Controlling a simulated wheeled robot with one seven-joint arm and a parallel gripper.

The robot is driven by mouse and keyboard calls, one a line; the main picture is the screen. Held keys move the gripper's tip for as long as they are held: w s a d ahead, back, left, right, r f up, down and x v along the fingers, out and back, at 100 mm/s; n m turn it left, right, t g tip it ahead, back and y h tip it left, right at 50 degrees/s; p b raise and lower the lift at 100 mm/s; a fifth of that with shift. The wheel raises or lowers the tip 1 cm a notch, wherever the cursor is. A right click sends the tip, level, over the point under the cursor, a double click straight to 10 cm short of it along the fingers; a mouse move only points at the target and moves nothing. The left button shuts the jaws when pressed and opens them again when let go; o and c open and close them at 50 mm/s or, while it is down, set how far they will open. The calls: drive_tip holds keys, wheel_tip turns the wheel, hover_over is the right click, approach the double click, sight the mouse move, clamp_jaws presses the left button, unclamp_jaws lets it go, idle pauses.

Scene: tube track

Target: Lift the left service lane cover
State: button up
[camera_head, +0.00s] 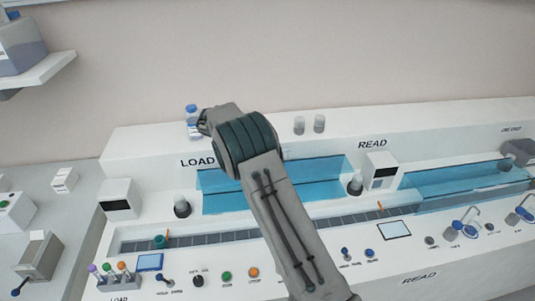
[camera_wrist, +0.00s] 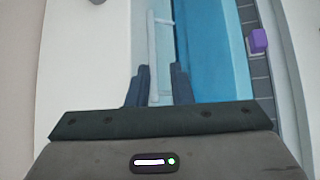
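The left service lane cover (camera_head: 312,177) is a long, clear blue panel behind the lane under the LOAD sign in the head view. My arm hides part of it. In the wrist view the blue cover (camera_wrist: 205,50) runs up the picture, with a pale bar handle (camera_wrist: 153,50) along its left side. My gripper (camera_wrist: 159,86) is open, with two dark fingers on either side of the near end of the bar. A gap shows between the fingers and the bar, and I cannot tell whether either touches it. In the head view my arm mostly hides the gripper.
A second blue cover (camera_head: 465,178) lies to the right, under the READ side. Knobs and a screen (camera_head: 149,262) line the front panel.

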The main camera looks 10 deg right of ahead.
drive_tip(key=v, duration=0.8)
drive_tip(key=shift+b, duration=0.45)
drive_tip(key=s+d+r+m+g+y, duration=0.1)
drive_tip(key=s+d+r+m+y, duration=0.3)
drive_tip(key=s, duration=0.5)
drive_tip(key=s+d+r+m+y, duration=0.1)
drive_tip(key=s+d+r+m, duration=0.4)
drive_tip(key=s, duration=0.5)
drive_tip(key=s+d+f+m+y, duration=0.1)
drive_tip(key=s+m+y, duration=0.1)
drive_tip(key=s, duration=0.9)
drive_tip(key=s+d+f+m+t+y, duration=0.1)
drive_tip(key=s+m, duration=0.4)
drive_tip(key=s, duration=0.6)
drive_tip(key=shift+f+m+t+y, duration=0.3)
drive_tip(key=shift+f+y, duration=0.2)
drive_tip(key=shift+f, duration=0.05)
drive_tip(key=shift+s+d, duration=0.1)
